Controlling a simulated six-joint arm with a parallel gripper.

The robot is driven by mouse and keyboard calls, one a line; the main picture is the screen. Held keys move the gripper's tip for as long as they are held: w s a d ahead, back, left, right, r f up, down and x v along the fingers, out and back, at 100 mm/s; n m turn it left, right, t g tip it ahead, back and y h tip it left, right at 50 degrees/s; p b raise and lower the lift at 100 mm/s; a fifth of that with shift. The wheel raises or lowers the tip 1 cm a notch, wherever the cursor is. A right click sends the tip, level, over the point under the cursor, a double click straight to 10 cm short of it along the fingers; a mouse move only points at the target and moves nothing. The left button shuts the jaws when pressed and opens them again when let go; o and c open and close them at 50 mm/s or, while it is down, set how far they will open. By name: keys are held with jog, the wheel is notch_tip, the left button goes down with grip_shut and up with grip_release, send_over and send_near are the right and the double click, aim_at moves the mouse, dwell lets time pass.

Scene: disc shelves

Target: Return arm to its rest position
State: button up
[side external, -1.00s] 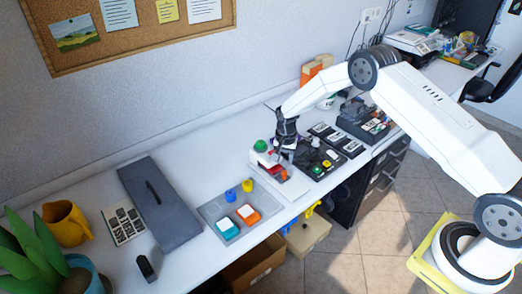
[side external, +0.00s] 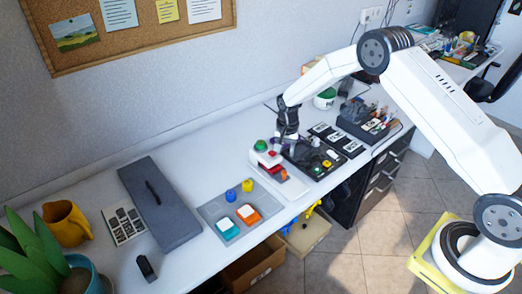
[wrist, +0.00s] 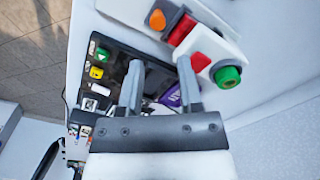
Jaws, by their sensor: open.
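My gripper (side external: 289,142) hangs fingers down over the work table (side external: 205,160), at the end of my raised white arm. In the wrist view my gripper (wrist: 159,78) shows two grey fingers spread apart with nothing held between them. Beyond and below the fingers are a black panel (wrist: 113,65) with green and yellow buttons and a white box (wrist: 222,52) with a green knob and red button. In the side view the fingertips are small and overlap the black panel, so their exact height above it is hard to tell.
A grey tray (side external: 227,209) with coloured knobs and rocker switches lies left of the white box. A dark slab with a handle (side external: 163,205), a keypad (side external: 123,221) and a yellow mug (side external: 66,223) are further left. A black organiser (side external: 362,121) stands to the right.

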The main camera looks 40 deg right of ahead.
jog(key=s+a+r+n+t, duration=0.1)
jog(key=s+a+r+n, duration=0.15)
jog(key=s+r, duration=0.35)
jog(key=s+a+r+n, duration=0.2)
jog(key=s+r+n, duration=0.1)
jog(key=s+r, duration=0.3)
jog(key=s+a+r+n, duration=0.1)
jog(key=s+n, duration=0.1)
jog(key=s, duration=0.5)
jog(key=s+a+r+n+t, duration=0.1)
jog(key=s+r+n, duration=0.1)
jog(key=s, duration=0.5)
jog(key=shift+s+n, duration=0.15)
jog(key=shift+n, duration=0.2)
